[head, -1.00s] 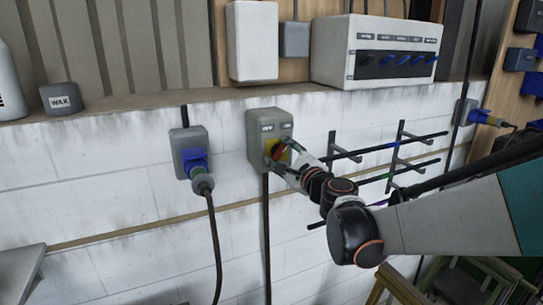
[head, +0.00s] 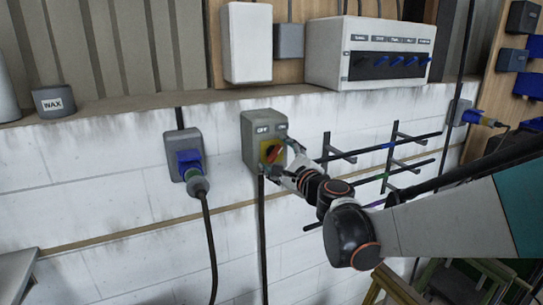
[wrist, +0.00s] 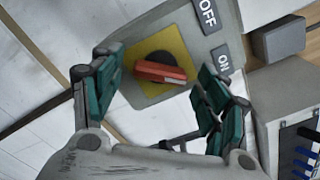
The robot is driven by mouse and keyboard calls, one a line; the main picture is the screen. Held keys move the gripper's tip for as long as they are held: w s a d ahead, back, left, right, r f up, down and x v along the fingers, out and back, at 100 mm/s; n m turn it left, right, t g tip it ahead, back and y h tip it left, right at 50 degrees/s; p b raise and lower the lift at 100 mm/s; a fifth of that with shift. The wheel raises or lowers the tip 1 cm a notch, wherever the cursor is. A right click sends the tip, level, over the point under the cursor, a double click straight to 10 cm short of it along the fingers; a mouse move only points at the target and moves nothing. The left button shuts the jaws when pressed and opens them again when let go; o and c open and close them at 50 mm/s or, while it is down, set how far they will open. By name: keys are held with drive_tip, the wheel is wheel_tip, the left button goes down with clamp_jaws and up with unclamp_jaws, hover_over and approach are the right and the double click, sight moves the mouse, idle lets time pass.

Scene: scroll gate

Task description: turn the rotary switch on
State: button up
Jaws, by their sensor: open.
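The rotary switch is a grey box (head: 262,128) on the white wall, with OFF and ON labels on its upper part. Its yellow plate carries a red handle (head: 272,152) on a black dial. In the head view the handle slants up to the right, towards the ON side. In the wrist view the red handle (wrist: 160,72) lies between the fingers, with the OFF label (wrist: 207,15) and ON label (wrist: 223,60) beyond. My gripper (wrist: 157,84) is open, with green-padded fingers on either side of the handle and visible gaps. It also shows in the head view (head: 280,163).
A blue plug sits in a socket (head: 185,150) left of the switch, its cable hanging down. Rods on a wall rack (head: 385,150) are right of my gripper. A grey panel with blue switches (head: 370,55) stands on the ledge above. A cable hangs below the switch box.

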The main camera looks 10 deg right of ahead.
drive_tip(key=s+d, duration=0.1)
drive_tip(key=s, duration=0.6)
drive_tip(key=shift+s+d, duration=0.2)
drive_tip(key=s+a+f+n+g+y+b, duration=0.2)
drive_tip(key=s+a+f+n+g+b, duration=0.35)
drive_tip(key=s+a+f+n, duration=0.55)
drive_tip(key=s+d+f+n+g+h+b, duration=0.5)
drive_tip(key=s+d+f+n, duration=0.4)
drive_tip(key=s+f+n, duration=0.4)
drive_tip(key=shift+s+d+f+b, duration=0.2)
drive_tip(key=shift+s+f+b, duration=0.1)
drive_tip(key=shift+f+b, duration=0.1)
